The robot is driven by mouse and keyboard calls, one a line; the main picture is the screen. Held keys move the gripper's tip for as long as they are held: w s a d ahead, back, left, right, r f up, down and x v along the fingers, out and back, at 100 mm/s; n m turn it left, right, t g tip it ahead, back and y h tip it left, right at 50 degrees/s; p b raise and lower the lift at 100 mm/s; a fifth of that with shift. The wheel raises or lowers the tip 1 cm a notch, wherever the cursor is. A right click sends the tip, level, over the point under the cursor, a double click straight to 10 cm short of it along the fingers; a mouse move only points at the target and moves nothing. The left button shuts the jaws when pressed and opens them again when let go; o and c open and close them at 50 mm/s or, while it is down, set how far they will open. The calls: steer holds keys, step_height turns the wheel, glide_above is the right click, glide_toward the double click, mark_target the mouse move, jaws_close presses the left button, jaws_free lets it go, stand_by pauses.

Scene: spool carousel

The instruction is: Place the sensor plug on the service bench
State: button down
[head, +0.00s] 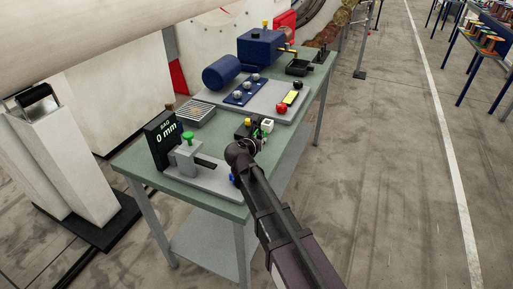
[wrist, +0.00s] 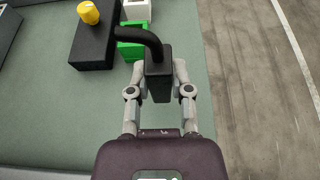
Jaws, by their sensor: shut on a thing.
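The sensor plug (wrist: 158,80), a black block with a thick curved black cable, sits between the fingers of my gripper (wrist: 160,72) in the wrist view. My gripper is shut on it. The cable arches left toward a black box (wrist: 92,48) with a yellow knob. The plug is over the green top of the service bench (wrist: 60,125), near its right edge; I cannot tell if it touches. In the head view my gripper (head: 256,146) is at the bench's front right edge, and my arm largely hides the plug. The bench (head: 145,150) also shows there.
A green block (wrist: 131,50) and a white block (wrist: 137,10) stand close beside the plug. A gauge display reading 0 mm (head: 163,137) stands at the bench's near left. A blue motor unit (head: 261,47) is at the back. Open floor (head: 380,180) lies to the right.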

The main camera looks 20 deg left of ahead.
steer(key=shift+f+b, duration=1.35)
steer(key=shift+f, duration=0.3)
steer(key=shift+f, duration=0.15)
steer(key=c, duration=0.5)
jaws_free()
steer(key=shift+c, duration=0.2)
steer(key=shift+s+r, duration=0.15)
steer(key=shift+r, duration=0.15)
steer(key=p+v, duration=0.4)
steer(key=v, duration=0.7)
steer(key=shift+s+r+p, duration=0.15)
steer(key=shift+s+p, duration=0.2)
steer(key=shift+d, duration=0.15)
